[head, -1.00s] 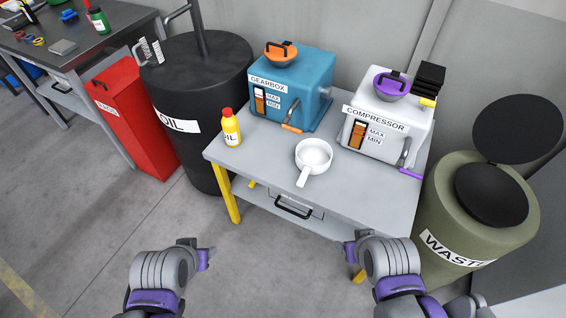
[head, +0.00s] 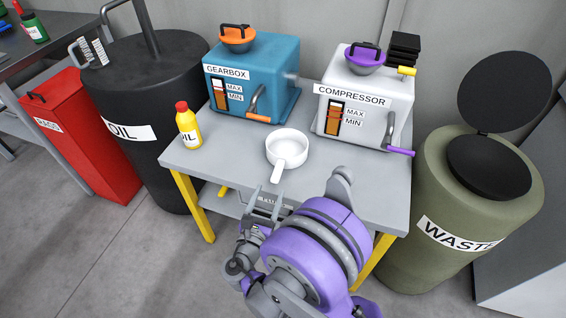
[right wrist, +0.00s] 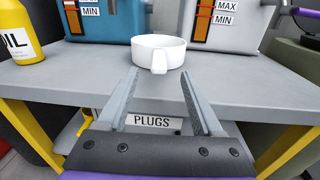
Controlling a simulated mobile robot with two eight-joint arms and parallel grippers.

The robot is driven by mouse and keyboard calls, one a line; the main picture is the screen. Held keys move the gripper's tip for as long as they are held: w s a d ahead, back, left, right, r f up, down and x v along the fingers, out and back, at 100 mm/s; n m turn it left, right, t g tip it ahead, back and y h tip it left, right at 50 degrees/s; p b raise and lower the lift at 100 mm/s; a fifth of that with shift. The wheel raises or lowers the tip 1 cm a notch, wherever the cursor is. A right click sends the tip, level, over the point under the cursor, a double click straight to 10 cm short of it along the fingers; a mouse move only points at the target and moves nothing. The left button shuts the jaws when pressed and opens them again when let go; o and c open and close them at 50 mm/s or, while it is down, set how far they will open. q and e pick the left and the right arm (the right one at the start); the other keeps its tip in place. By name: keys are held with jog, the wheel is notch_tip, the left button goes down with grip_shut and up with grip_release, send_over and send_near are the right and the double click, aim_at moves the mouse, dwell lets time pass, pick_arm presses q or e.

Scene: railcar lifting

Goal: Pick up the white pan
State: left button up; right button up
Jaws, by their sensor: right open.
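The white pan (head: 287,148) sits upright on the grey table, and its handle points toward me. In the right wrist view the pan (right wrist: 158,50) is straight ahead, with its handle facing the camera between the finger lines. My right gripper (head: 265,196) is open and empty, just in front of the table edge and short of the pan handle. Its two fingers (right wrist: 160,100) stand apart in the right wrist view, touching nothing that I can see. My left gripper is not in view.
The table (head: 225,163) also holds a yellow oil bottle (head: 188,128), a blue gearbox (head: 265,75) and a white compressor (head: 375,100). A black oil drum (head: 150,90) stands at left, a green waste bin (head: 475,210) at right. A drawer labelled PLUGS (right wrist: 155,121) is below.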

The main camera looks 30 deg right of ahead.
aim_at(281, 161)
jog(key=shift+w+f+n, duration=0.15)
jog(key=shift+w+n, duration=0.15)
jog(key=x, duration=0.4)
jog(key=shift+w+d, duration=0.2)
jog(key=shift+d, duration=0.05)
jog(key=x, duration=0.5)
jog(key=shift+w+d+f, duration=0.15)
jog(key=shift+d+f, duration=0.1)
grip_shut()
